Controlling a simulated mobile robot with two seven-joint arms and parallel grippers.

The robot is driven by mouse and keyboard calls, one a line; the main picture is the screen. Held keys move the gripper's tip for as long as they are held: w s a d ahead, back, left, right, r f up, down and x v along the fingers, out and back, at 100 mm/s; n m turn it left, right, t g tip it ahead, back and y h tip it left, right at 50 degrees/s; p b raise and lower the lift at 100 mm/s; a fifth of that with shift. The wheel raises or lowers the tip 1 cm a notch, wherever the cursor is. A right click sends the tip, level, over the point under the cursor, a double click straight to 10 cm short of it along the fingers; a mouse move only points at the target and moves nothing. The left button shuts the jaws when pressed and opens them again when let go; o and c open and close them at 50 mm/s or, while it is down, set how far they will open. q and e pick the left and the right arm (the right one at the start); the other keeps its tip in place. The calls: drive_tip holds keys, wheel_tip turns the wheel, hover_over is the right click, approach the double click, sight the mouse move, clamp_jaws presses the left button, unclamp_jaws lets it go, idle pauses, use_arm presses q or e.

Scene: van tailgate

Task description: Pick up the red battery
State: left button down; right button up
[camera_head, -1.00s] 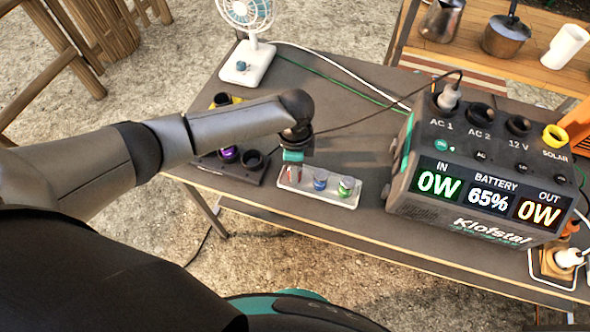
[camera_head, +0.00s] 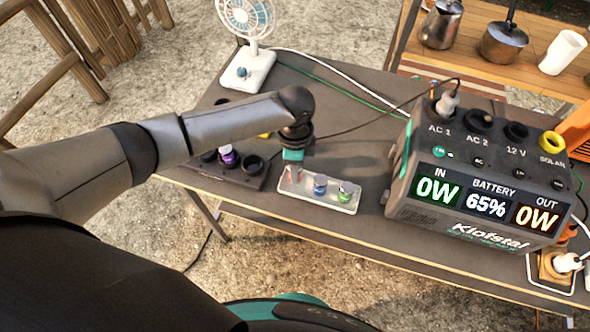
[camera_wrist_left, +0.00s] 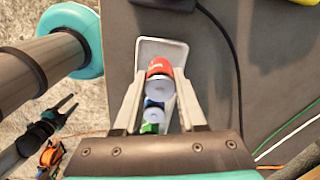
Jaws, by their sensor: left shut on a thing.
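The red battery (camera_wrist_left: 160,67) stands between the two fingers of my left gripper (camera_wrist_left: 158,92) in the left wrist view, and the fingers are shut on it. In the head view, the left gripper (camera_head: 293,165) is over the left end of a white tray (camera_head: 335,206), with a sliver of the red battery (camera_head: 292,174) below it. I cannot tell whether the battery is clear of the tray. A blue battery (camera_head: 320,185) and a green battery (camera_head: 345,191) stand in the tray to the right. My right gripper (camera_wrist_left: 70,107) shows small in the left wrist view, fingers apart.
A dark holder (camera_head: 240,175) with round sockets lies left of the tray. The power station (camera_head: 480,185) stands to the right, a fan (camera_head: 247,45) at the back left. A black cable crosses the table behind the gripper.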

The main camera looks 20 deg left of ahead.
use_arm(q)
wheel_tip(320, 180, up, 17)
drive_tip(key=p, duration=0.3)
drive_tip(key=shift+r+p, duration=0.2)
drive_tip(key=shift+p, duration=0.2)
use_arm(e)
wheel_tip(320, 180, up, 4)
drive_tip(key=shift+r, duration=0.1)
